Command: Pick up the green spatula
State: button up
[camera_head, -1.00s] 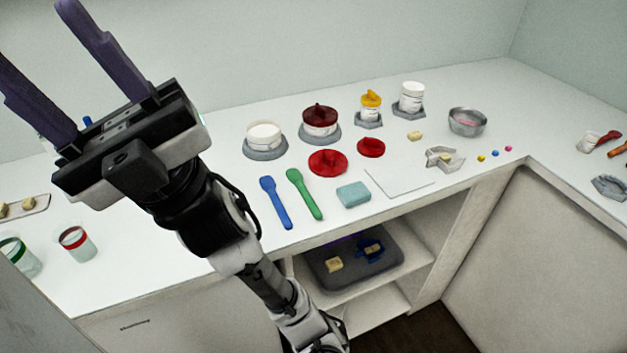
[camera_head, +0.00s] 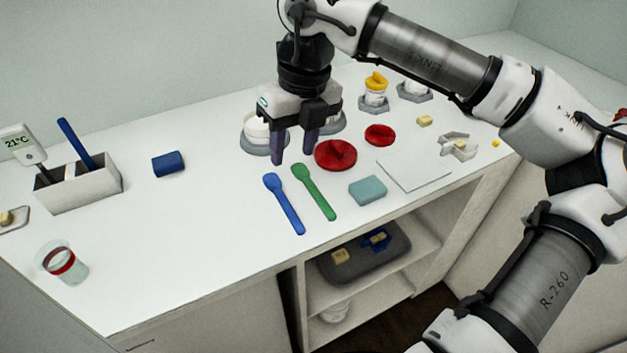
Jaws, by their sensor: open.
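The green spatula (camera_head: 315,193) lies flat on the white counter, its broad end toward the back and its handle toward the front edge. A blue spatula (camera_head: 285,205) lies close on its left, roughly parallel. My gripper (camera_head: 294,160) points down with its two purple fingers apart and nothing between them. In the picture its fingertips are just behind the broad ends of the two spatulas. It appears to be above the counter; the exact height is hard to tell.
Right of the green spatula are a light blue block (camera_head: 367,191) and a white sheet (camera_head: 414,174). A red lid (camera_head: 335,155) lies behind it. A white jar (camera_head: 257,132) is partly hidden behind my gripper. A white holder (camera_head: 80,187) stands left.

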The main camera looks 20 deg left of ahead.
jog(key=w+d+m+t+h, duration=0.1)
jog(key=w+d, duration=0.2)
jog(key=d, duration=0.1)
jog(key=p, duration=0.1)
send_over(321, 198)
notch_tip(321, 198, down, 7)
jog(key=shift+s+d+f, duration=0.1)
jog(key=shift+s+d, duration=0.05)
jog(key=shift+f+p, duration=1.35)
jog(key=shift+f, duration=1.85)
grip_shut()
